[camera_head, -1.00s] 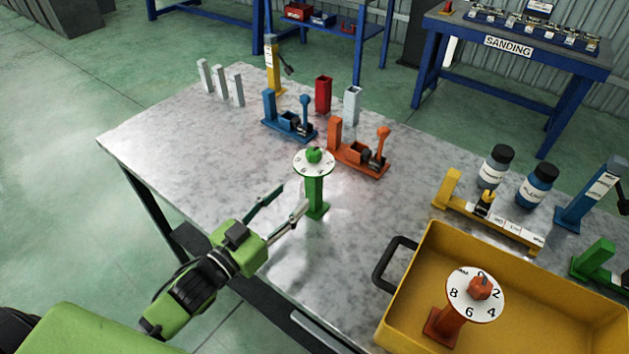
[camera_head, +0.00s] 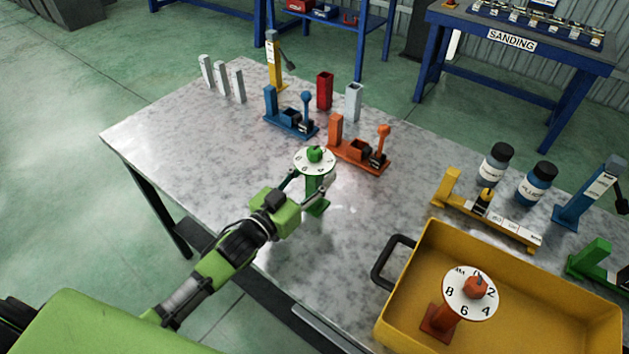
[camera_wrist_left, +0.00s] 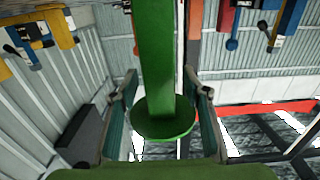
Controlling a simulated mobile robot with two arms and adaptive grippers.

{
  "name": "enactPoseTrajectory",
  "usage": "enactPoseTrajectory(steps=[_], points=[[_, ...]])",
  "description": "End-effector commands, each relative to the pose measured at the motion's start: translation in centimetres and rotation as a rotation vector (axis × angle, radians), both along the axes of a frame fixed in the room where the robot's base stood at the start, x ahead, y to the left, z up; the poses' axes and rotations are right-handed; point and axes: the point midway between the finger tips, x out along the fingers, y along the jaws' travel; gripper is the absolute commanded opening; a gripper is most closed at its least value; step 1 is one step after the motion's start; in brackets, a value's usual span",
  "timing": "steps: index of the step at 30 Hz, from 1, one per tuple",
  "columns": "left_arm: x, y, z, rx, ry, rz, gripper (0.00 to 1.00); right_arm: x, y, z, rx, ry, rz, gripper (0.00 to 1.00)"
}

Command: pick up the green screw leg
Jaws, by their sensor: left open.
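The green screw leg (camera_head: 316,190) stands upright on the metal table, with a white numbered dial and green knob on top. My left gripper (camera_head: 308,185) is at the leg just under the dial, its fingers open on either side. In the left wrist view, the green post (camera_wrist_left: 157,50) and the green underside of its disc (camera_wrist_left: 163,118) lie between the open fingers (camera_wrist_left: 162,92), with a gap on each side. The near part of the post is partly hidden by the gripper in the head view. My right gripper is not in view.
A yellow bin (camera_head: 420,262) holds an orange screw leg (camera_head: 437,322) at the front right. Orange (camera_head: 358,160) and blue (camera_head: 290,125) clamp fixtures stand behind the green leg. Bottles (camera_head: 536,186) stand at right.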

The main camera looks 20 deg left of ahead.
Motion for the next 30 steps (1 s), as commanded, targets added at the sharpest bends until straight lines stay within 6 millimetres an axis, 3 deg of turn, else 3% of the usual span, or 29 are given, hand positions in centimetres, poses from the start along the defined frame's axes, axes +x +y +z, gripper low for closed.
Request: enactPoseTrajectory(steps=[3,8,9,23,28,30], points=[[0.0,0.0,0.0,0.0,0.0,0.0,0.43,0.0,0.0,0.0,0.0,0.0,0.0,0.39],[0.0,0.0,0.0,0.0,0.0,0.0,0.01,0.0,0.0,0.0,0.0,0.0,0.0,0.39],[0.0,0.0,0.0,-0.001,0.0,0.0,0.0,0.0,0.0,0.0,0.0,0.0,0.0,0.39],[0.0,0.0,0.9,-0.002,-0.007,-0.001,0.0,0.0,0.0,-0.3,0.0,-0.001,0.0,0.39],[0.0,0.0,3.1,-0.001,-0.011,-0.002,0.0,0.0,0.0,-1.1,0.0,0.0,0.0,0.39],[-1.0,0.1,4.4,-0.001,-0.007,-0.002,0.0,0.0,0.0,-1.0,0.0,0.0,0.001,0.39]])
